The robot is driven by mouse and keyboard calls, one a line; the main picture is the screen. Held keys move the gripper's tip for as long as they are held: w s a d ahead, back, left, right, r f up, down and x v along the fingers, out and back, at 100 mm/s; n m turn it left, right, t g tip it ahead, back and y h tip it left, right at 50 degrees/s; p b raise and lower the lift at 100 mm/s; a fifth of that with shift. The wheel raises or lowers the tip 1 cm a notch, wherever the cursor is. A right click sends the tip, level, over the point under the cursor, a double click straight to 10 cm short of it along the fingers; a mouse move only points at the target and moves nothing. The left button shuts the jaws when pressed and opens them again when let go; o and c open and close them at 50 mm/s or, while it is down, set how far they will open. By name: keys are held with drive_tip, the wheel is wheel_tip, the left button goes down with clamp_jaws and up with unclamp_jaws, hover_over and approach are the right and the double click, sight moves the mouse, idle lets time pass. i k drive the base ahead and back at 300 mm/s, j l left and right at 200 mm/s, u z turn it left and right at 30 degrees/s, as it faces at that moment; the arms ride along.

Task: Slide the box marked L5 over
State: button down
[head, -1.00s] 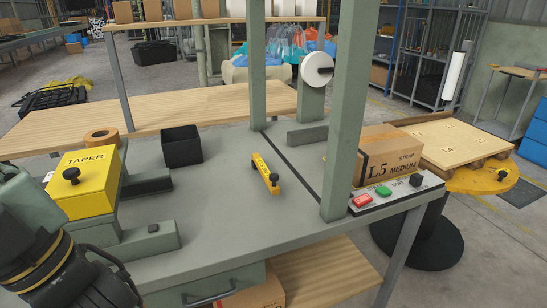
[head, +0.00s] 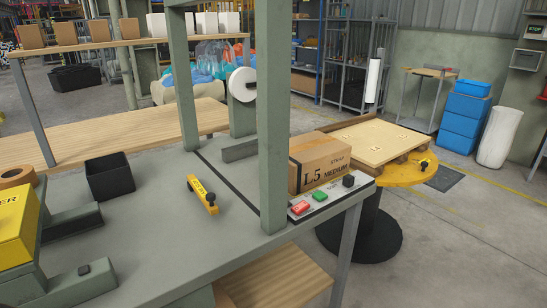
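The brown cardboard box marked L5 MEDIUM (head: 322,163) sits at the right end of the grey-green worktable (head: 150,240). It stands behind a small control panel (head: 320,200) with red, green and black buttons. A green upright post (head: 274,130) stands just left of the box, and its lower left side is close to that post. A dark strip runs across the table to the left of the box. My gripper is not in view.
A yellow-handled tool (head: 203,195) and a black open bin (head: 109,177) lie on the table. A yellow taper machine (head: 15,225) is at the left edge. Beyond the box, a wooden pallet (head: 370,142) rests on a yellow round turntable (head: 412,172). The table's middle is mostly clear.

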sight(316, 158)
drive_tip(key=i+l, duration=0.2)
drive_tip(key=l, duration=0.25)
drive_tip(key=i+l+u, duration=0.15)
drive_tip(key=l, duration=0.3)
drive_tip(key=i+l, duration=0.3)
drive_tip(key=l, duration=0.15)
drive_tip(key=i+l+u, duration=0.15)
drive_tip(key=l, duration=0.3)
drive_tip(key=i+l, duration=0.2)
drive_tip(key=l, duration=0.3)
drive_tip(key=i+l+u, duration=0.15)
drive_tip(key=l, duration=0.35)
drive_tip(key=i+l, duration=0.15)
drive_tip(key=l, duration=0.35)
drive_tip(key=i+l+u, duration=0.15)
drive_tip(key=l, duration=0.35)
drive_tip(key=i+j, duration=0.15)
drive_tip(key=i, duration=0.35)
